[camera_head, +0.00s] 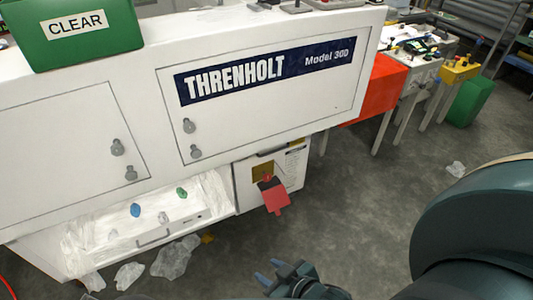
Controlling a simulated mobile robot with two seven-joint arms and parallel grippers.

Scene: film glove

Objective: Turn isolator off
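A white box (294,174) sits under the right part of the white THRENHOLT machine (230,135). Its front has a yellow plate (264,170), which looks like the isolator's place. A red flap or tag (273,196) hangs tilted in front of the plate and hides part of it, so I cannot make out the switch handle or its position. My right gripper (267,270) is low in the view, below the red piece and apart from it. Its two bluish fingertips are spread with nothing between them. My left gripper is not in view.
An open bay (150,238) at lower left holds wrapped plastic and coloured knobs. Crumpled clear film (176,257) lies on the floor. A green CLEAR bin (85,50) stands on top of the machine. Grey floor (365,215) is free right of the box.

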